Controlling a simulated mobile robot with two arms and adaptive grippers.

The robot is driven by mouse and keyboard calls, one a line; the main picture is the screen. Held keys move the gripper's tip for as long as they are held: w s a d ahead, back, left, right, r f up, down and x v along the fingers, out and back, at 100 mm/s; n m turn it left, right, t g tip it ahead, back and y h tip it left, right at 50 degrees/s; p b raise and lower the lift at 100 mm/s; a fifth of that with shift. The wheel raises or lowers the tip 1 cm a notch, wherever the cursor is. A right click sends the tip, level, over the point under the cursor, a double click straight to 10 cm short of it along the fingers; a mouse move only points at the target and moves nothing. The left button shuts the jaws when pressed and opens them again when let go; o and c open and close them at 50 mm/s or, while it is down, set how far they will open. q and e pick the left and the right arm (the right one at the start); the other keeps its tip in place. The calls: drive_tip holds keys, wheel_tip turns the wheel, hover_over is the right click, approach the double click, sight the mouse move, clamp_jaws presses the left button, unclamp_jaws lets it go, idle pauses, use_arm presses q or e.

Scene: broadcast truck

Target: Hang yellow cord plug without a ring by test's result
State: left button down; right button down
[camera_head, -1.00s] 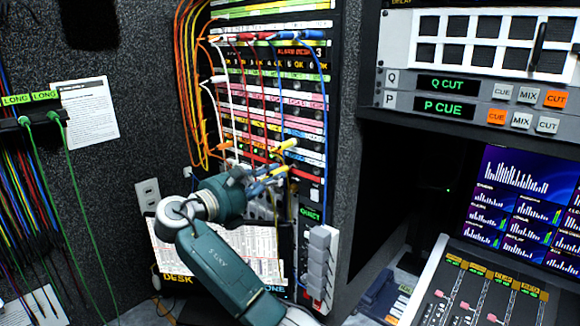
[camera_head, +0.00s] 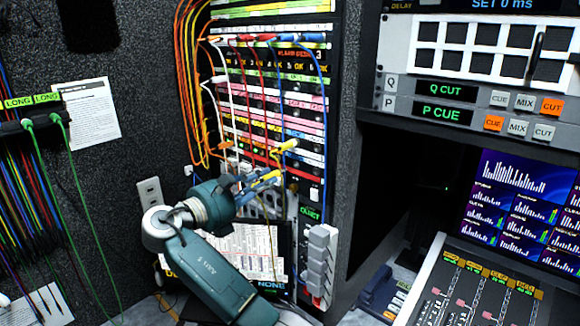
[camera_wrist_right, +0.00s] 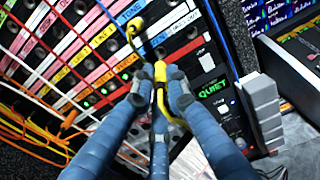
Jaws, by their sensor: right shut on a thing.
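My right gripper (camera_head: 264,179) is in front of the lower part of the patch panel (camera_head: 262,103). In the right wrist view its fingers (camera_wrist_right: 160,92) are shut on a yellow plug (camera_wrist_right: 160,72), which stands up between the fingertips with a yellow cord curving down beside them. A second yellow plug (camera_head: 286,146) is at the panel just above the gripper. It also shows in the right wrist view (camera_wrist_right: 135,27). Whether the two plugs share one cord is unclear. My left gripper is out of view.
White, red, blue and orange cords (camera_head: 188,90) hang across and beside the panel. Green cords (camera_head: 29,123) hang from a rack labelled LONG on the left wall. A QUIET display (camera_head: 310,214) and grey block (camera_head: 320,262) stand right of the gripper. A console (camera_head: 478,290) is at right.

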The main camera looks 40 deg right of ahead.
drive_tip(key=shift+s+a+p, duration=0.15)
drive_tip(key=shift+a+p, duration=0.6)
drive_tip(key=shift+a, duration=0.75)
